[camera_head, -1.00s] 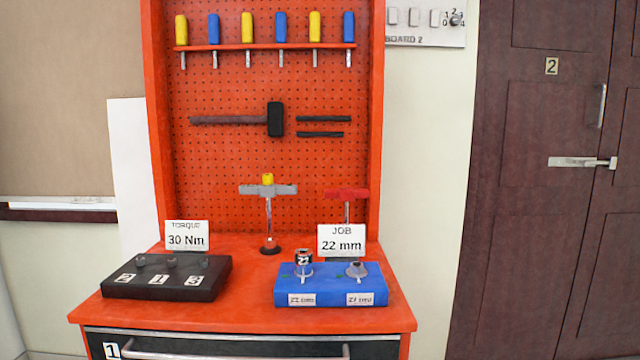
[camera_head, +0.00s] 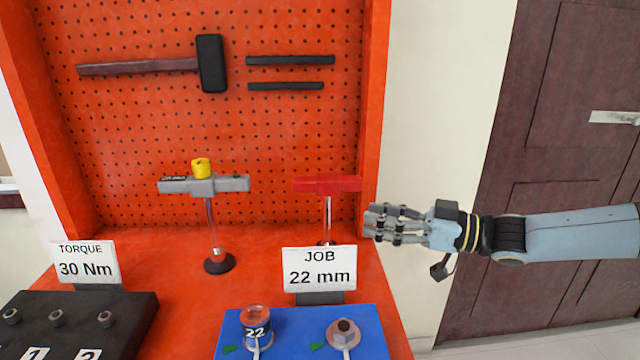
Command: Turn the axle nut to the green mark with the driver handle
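A blue block (camera_head: 300,320) on the bench holds a bare hex nut (camera_head: 343,332) with a washer-like base and white pointer. To its left is a socket marked 22 (camera_head: 256,329); whether a nut sits under it is hidden. Small green marks (camera_head: 317,346) lie left of each. A red T-handle driver (camera_head: 327,185) stands upright behind the JOB card. A grey T-handle with a yellow knob (camera_head: 203,186) stands upright on a dark round base. My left gripper is out of view.
A JOB 22 mm card (camera_head: 319,270) stands behind the blue block. A black block (camera_head: 100,318) with several nuts and a TORQUE 30 Nm card (camera_head: 86,263) are at left. A hammer and two dark bars hang on the red pegboard. The bench between the blocks is clear.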

